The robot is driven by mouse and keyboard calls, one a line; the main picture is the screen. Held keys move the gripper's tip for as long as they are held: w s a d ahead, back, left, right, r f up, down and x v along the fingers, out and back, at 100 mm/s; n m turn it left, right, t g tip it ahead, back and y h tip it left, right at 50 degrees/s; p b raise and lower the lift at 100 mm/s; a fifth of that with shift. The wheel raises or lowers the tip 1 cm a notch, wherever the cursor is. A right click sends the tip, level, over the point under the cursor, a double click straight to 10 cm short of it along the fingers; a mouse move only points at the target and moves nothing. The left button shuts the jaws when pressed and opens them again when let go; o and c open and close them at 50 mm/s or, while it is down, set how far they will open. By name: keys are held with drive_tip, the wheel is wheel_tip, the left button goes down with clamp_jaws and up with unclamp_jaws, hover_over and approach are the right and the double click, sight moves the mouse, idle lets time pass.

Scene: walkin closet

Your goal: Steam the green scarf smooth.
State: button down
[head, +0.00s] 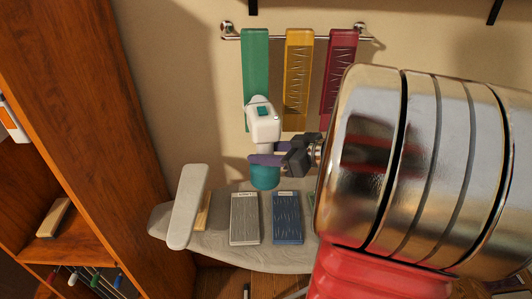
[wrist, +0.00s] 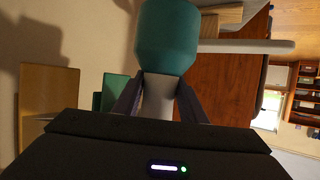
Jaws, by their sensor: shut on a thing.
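The green scarf (head: 256,62) hangs at the left of a wall rail in the head view. Its visible upper part looks smooth; its lower middle is hidden behind the steamer. A green patch (wrist: 113,88), likely this scarf, shows in the wrist view. My gripper (head: 262,158) is shut on the steamer (head: 263,127), around its white neck between head and teal tank. The steamer is upright, its head overlapping the scarf's lower part in the picture; I cannot tell whether they touch. The teal tank (wrist: 167,38) and gripped neck also show in the wrist view.
A yellow scarf (head: 298,65) and a red scarf (head: 338,70), both with wrinkle marks, hang to the right. Below is an ironing board (head: 225,257) bearing a grey folded cloth (head: 244,218) and a blue one (head: 287,217). A wooden cabinet (head: 105,100) stands left.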

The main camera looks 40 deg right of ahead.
drive_tip(key=shift+s+a, duration=0.1)
drive_tip(key=s+a, duration=0.6)
drive_tip(key=s, duration=0.1)
drive_tip(key=shift+s, duration=0.4)
idle(0.4)
drive_tip(key=shift+d, duration=0.1)
